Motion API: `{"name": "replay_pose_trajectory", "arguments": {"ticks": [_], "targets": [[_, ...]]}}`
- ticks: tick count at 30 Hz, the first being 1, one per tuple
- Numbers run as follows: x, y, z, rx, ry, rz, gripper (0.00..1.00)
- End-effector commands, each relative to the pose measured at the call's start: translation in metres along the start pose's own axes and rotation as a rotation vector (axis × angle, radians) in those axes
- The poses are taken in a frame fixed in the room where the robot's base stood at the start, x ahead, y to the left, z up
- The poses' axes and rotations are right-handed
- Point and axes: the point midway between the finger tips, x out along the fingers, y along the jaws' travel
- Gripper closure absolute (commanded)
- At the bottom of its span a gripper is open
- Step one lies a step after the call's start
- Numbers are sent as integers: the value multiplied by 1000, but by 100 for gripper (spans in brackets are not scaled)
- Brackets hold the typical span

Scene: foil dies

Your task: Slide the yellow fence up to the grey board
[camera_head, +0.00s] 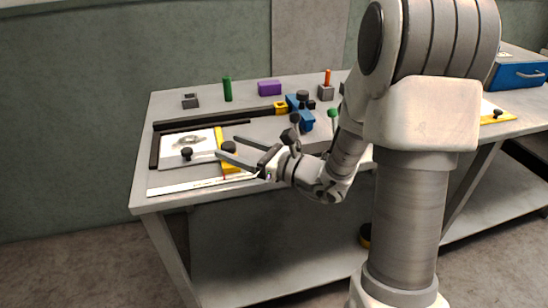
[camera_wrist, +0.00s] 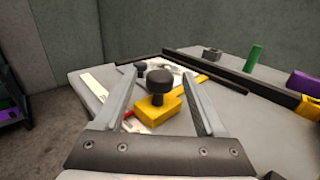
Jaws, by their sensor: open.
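The yellow fence (camera_head: 230,168) lies on the table at the right of the grey board (camera_head: 170,164). In the wrist view, the fence (camera_wrist: 152,111) is a yellow block with a black knob (camera_wrist: 159,80) on top and a thin yellow bar running behind. A white sheet (camera_head: 196,136) with a grey shape lies on the board. My gripper (camera_head: 227,147) is open, with its fingers on either side of the fence's knob. In the wrist view, my gripper (camera_wrist: 158,72) shows space between both fingers and the knob. Whether the fence touches the board is hard to tell.
Black rails (camera_head: 205,121) border the board behind and left. A white ruler (camera_head: 185,187) lies along the front edge. A second black knob (camera_head: 187,153) stands on the board. A blue clamp (camera_head: 300,113), green cylinder (camera_head: 227,90) and purple block (camera_head: 269,88) stand farther back.

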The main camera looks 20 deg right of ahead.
Motion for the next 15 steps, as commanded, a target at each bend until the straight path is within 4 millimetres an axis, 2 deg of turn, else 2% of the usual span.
{"name": "replay_pose_trajectory", "arguments": {"ticks": [3, 9, 15], "targets": [[-32, -1, 2, 3, 2, -6, 27], [-79, -1, 1, 3, 2, -6, 27], [-110, 0, 1, 2, 0, -3, 27]]}}
